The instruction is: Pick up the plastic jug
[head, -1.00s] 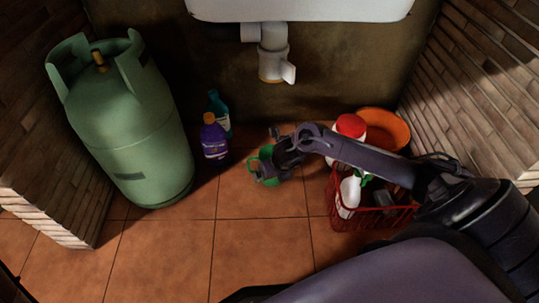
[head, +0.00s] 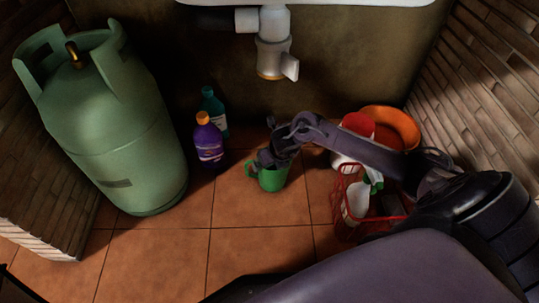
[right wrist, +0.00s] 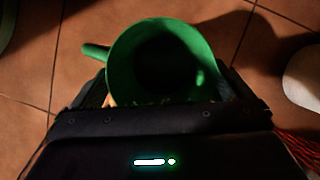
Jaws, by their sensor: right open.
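The plastic jug is a green, open-topped vessel (head: 272,178) standing on the tiled floor in the middle of the head view, its handle to the left. My right gripper (head: 266,158) is at the jug's rim, above and behind it, and hides part of its top. In the right wrist view the jug (right wrist: 122,62) fills the space ahead of the open right gripper (right wrist: 165,92), mouth towards the camera. The gripper's dark fingers show on either side of the jug's lower part. Whether they touch it is hidden. My left gripper is not in view.
A large green gas cylinder (head: 115,130) stands at the left. A purple bottle (head: 208,145) and a teal bottle (head: 213,108) stand behind left. A red basket (head: 344,200) and orange bucket (head: 398,122) are at the right. Floor in front is clear.

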